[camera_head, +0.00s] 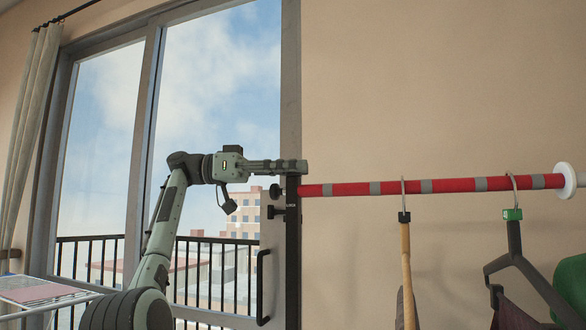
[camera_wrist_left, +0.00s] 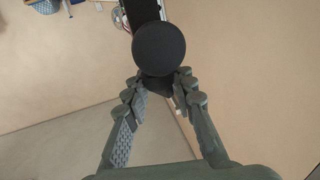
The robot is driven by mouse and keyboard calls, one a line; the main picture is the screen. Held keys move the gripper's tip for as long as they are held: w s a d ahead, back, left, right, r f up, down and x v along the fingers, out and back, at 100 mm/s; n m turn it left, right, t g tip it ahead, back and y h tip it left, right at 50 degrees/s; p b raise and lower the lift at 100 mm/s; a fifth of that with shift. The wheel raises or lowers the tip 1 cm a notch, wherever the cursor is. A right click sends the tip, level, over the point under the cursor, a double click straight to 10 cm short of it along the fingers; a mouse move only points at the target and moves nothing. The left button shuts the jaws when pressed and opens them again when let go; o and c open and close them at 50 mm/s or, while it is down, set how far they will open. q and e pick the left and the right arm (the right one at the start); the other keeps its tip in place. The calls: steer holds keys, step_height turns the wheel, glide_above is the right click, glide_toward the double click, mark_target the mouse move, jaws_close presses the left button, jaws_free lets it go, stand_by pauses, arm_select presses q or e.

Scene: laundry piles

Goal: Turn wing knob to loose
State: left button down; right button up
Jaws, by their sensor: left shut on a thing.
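A black upright post (camera_head: 293,255) carries a red and grey striped rail (camera_head: 350,188). Two small black knobs stick out from its left side, an upper one (camera_head: 275,191) and a lower one (camera_head: 275,212); I cannot tell which is the wing knob. Small pale lettering on the post is unreadable. My left gripper (camera_head: 296,166) reaches in level from the left at the post's top, above the knobs. In the left wrist view, a round black knob (camera_wrist_left: 159,50) lies at the gripper's fingertips (camera_wrist_left: 160,86), which close around a dark part at its lower edge. My right gripper is out of view.
A wooden hanger (camera_head: 405,255) and a dark hanger with a green clip (camera_head: 513,240) hang from the rail, with a white disc (camera_head: 565,181) at its right end. A glass door (camera_head: 210,110) stands behind my left arm. A drying rack (camera_head: 35,292) is at lower left.

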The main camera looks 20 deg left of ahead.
arm_select(q)
steer(key=shift+f, duration=0.1)
steer(key=c, duration=1.2)
jaws_free()
steer(key=shift+d, duration=0.1)
steer(key=v, duration=1.2)
